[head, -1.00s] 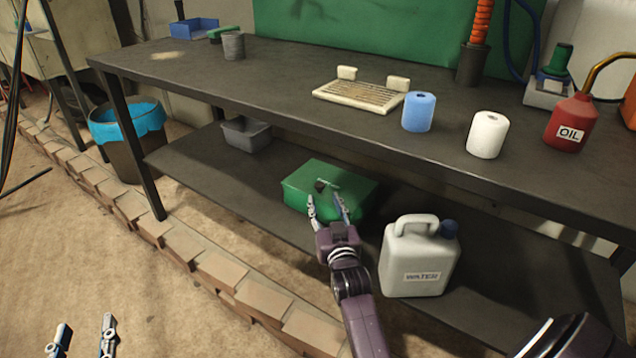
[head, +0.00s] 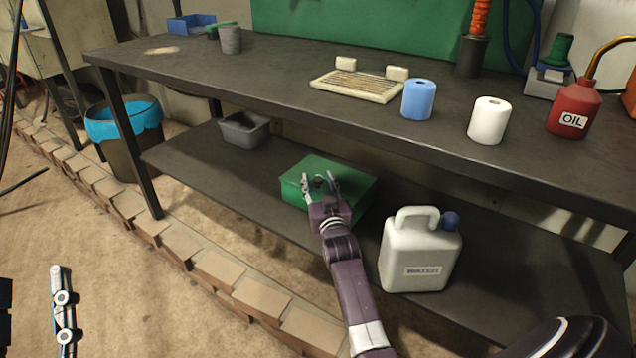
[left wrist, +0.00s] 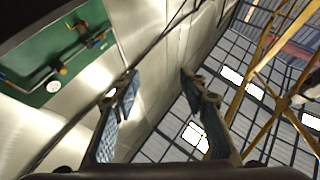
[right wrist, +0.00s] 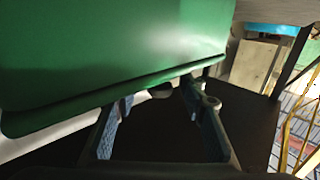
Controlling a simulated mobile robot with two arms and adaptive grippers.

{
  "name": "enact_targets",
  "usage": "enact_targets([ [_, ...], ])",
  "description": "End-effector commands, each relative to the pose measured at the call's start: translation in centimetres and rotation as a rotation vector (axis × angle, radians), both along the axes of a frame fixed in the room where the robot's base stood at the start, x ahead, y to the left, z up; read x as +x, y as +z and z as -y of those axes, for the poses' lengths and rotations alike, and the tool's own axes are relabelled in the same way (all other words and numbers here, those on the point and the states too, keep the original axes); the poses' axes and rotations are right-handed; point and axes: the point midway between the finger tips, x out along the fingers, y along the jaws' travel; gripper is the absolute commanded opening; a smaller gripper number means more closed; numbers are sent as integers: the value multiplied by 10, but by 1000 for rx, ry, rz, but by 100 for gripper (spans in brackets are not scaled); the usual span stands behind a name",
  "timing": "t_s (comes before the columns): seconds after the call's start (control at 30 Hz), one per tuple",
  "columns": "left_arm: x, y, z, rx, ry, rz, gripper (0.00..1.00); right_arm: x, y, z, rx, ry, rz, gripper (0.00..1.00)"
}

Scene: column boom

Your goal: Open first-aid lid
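The green first-aid box (head: 345,190) sits on the lower shelf under the workbench, and its lid looks closed. My right gripper (head: 320,182) is at the near side of the box with its fingers apart over the front of the lid. In the right wrist view, the green box (right wrist: 110,50) fills the top, and a small dark part (right wrist: 161,91) shows near its edge, between the open fingers. I cannot tell whether they touch it. My left gripper is partly seen at the lower left, away from the bench; in the left wrist view (left wrist: 155,85) it is open and empty.
A white water canister (head: 420,255) stands right of the box, close to my right arm. A grey bin (head: 244,130) is on the shelf to the left. The workbench top (head: 290,70) overhangs the shelf. A brick edging (head: 215,268) runs along the floor.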

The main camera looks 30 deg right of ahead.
Motion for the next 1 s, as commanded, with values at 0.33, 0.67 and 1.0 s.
enact_targets([
  [0.33,0,0,0,1,0,-2,40,0,0,0,0,0,0,17],
  [0.67,0,-1,0,1,0,-2,40,0,0,0,0,0,0,0],
  [1.0,7,-10,0,17,3,-61,40,3,3,0,11,0,-4,0],
])
